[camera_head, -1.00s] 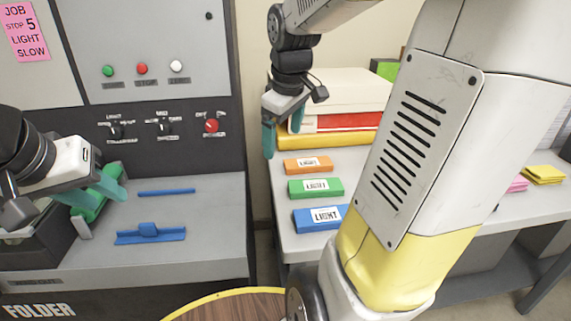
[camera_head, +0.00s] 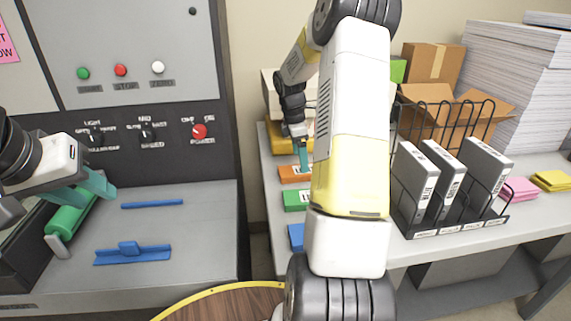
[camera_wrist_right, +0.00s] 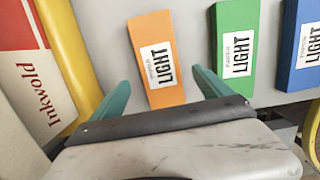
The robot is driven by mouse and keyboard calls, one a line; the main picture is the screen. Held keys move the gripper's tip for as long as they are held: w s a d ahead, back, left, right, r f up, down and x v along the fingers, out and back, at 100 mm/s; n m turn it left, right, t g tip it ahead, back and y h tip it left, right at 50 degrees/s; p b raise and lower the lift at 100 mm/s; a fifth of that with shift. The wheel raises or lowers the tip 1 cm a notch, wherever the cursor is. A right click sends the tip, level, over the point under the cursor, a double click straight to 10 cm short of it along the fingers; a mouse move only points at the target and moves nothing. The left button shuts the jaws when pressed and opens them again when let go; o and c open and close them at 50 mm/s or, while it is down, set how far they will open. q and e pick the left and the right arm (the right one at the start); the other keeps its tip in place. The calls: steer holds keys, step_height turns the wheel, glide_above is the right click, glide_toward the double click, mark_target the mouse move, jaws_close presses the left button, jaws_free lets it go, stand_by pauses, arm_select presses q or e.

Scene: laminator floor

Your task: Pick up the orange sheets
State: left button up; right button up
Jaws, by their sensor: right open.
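The orange sheets are a flat pack with a white LIGHT label (camera_wrist_right: 157,59), lying on the grey table. In the head view the orange pack (camera_head: 290,174) is partly hidden by my right arm and gripper. My right gripper (camera_wrist_right: 161,86) is open, its teal fingers on either side of the orange pack's near part in the wrist view. Whether they touch it I cannot tell. In the head view the right gripper (camera_head: 303,157) points down at the pack. My left gripper (camera_head: 92,188) is open and empty, over the green roller on the folder machine.
A green pack (camera_wrist_right: 237,44) and a blue pack (camera_wrist_right: 305,45) lie beside the orange one. A wire rack (camera_head: 398,207) with grey binders stands farther right. Pink sheets (camera_head: 518,189) lie beyond it.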

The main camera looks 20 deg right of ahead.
steer(key=f, duration=0.2)
steer(key=d+f, duration=0.1)
steer(key=f, duration=0.1)
steer(key=shift+s+d+f, duration=0.2)
steer(key=shift+f, duration=0.2)
steer(key=c, duration=1.7)
steer(key=shift+c, duration=0.2)
steer(key=shift+r, duration=0.15)
